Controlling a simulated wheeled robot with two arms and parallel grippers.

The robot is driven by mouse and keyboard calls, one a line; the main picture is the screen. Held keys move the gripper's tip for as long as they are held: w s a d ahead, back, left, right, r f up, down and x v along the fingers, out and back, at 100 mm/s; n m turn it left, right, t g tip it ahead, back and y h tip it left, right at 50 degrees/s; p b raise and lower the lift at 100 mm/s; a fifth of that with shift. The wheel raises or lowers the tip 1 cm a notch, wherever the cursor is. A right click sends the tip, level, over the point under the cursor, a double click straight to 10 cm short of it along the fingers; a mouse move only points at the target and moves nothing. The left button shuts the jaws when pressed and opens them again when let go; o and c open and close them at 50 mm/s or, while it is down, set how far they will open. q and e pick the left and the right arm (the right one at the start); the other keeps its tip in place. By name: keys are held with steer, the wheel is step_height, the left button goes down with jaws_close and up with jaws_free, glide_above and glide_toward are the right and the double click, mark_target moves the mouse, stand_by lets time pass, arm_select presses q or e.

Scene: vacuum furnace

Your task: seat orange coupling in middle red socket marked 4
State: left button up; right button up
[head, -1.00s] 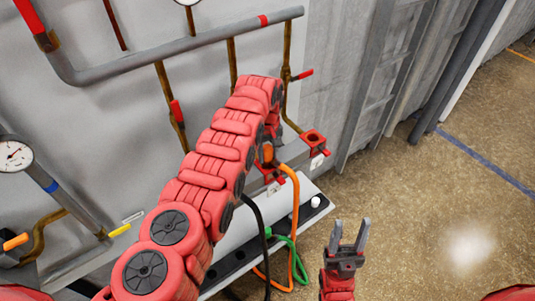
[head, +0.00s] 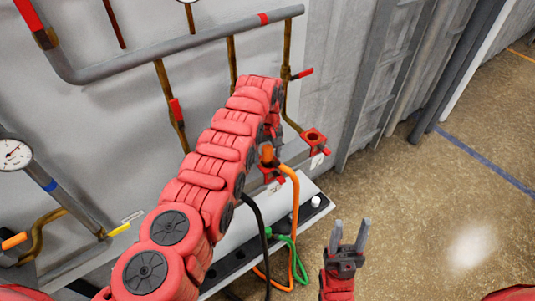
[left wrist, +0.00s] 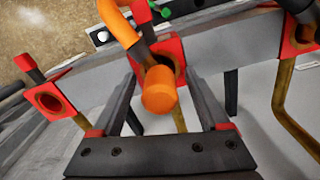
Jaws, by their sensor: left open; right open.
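The orange coupling (left wrist: 160,90) stands at the middle red socket (left wrist: 172,52) in the left wrist view. Its black neck and orange hose lead away behind it. In the head view the coupling (head: 267,153) is just above the middle socket (head: 272,175). I cannot tell whether it is fully seated, and the mark 4 is not legible. My left gripper (left wrist: 161,78) is open, with a finger on each side of the coupling and visible gaps beside its orange end. In the head view it is mostly hidden behind my arm. My right gripper (head: 351,226) is open and empty over the floor.
Other red sockets stand at the left (left wrist: 50,100) and right (left wrist: 303,32) in the left wrist view. Black (head: 259,225) and green (head: 288,240) hoses hang near the pale ledge. Brass pipes and a grey pipe (head: 170,57) run along the wall. The floor at right is clear.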

arm_select(q)
steer(key=shift+r+p, duration=0.3)
steer(key=shift+r, duration=0.5)
step_height(320, 180, up, 9)
steer(key=b, duration=0.2)
steer(key=shift+r+b, duration=0.15)
steer(key=shift+b, duration=0.2)
step_height(320, 180, up, 6)
steer(key=p, duration=0.6)
steer(key=shift+r, duration=0.25)
